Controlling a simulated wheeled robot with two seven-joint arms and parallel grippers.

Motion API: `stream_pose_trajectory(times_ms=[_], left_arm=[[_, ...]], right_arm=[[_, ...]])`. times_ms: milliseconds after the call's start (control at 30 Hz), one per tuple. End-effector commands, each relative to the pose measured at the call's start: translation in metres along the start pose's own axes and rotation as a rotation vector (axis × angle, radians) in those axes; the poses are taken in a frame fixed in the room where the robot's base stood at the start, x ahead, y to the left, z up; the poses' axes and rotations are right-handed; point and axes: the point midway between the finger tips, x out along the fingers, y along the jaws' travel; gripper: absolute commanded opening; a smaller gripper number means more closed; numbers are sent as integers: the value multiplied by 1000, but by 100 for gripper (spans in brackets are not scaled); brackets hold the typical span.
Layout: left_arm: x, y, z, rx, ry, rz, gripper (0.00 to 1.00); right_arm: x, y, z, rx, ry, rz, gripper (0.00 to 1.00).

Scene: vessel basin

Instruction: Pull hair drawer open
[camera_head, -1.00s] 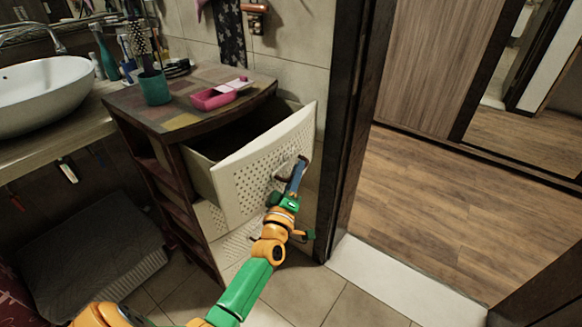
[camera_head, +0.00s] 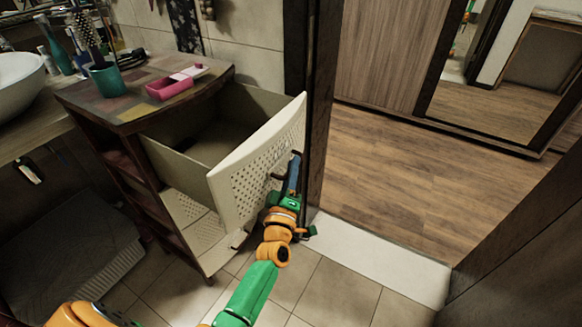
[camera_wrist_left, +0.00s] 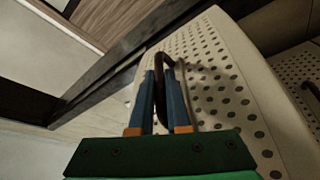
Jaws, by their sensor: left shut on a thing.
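The hair drawer (camera_head: 250,160) is the top drawer of a dark wooden cabinet with a pale perforated front. It stands well out of the cabinet, and its inside looks empty where I can see it. My left gripper (camera_head: 294,172) is at the outer face of the drawer front. In the left wrist view my left gripper (camera_wrist_left: 167,95) has its blue fingers shut on the dark curved drawer handle (camera_wrist_left: 163,60). The perforated front (camera_wrist_left: 215,70) fills the right of that view. My right gripper is not in view.
The cabinet top (camera_head: 140,90) carries a teal cup (camera_head: 107,80) with brushes and a pink box (camera_head: 170,88). A lower perforated drawer (camera_head: 195,230) sits below. A dark door frame (camera_head: 325,100) stands close at the right. Tiled floor (camera_head: 330,290) is clear in front.

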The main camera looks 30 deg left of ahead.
Motion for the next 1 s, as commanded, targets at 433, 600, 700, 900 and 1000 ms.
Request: stream_pose_trajectory(times_ms=[433, 600, 700, 900, 1000], left_arm=[[0, 0, 0, 0, -1, 0, 45], [-9, -1, 0, 0, -2, -2, 45], [-31, -1, 0, -1, -3, -4, 45], [-66, -1, 1, 0, -2, -2, 45], [-71, 0, 0, 0, -2, -1, 45]], right_arm=[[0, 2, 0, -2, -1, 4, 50], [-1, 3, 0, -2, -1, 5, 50], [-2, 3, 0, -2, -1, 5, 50], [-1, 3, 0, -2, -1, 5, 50], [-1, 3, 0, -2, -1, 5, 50]])
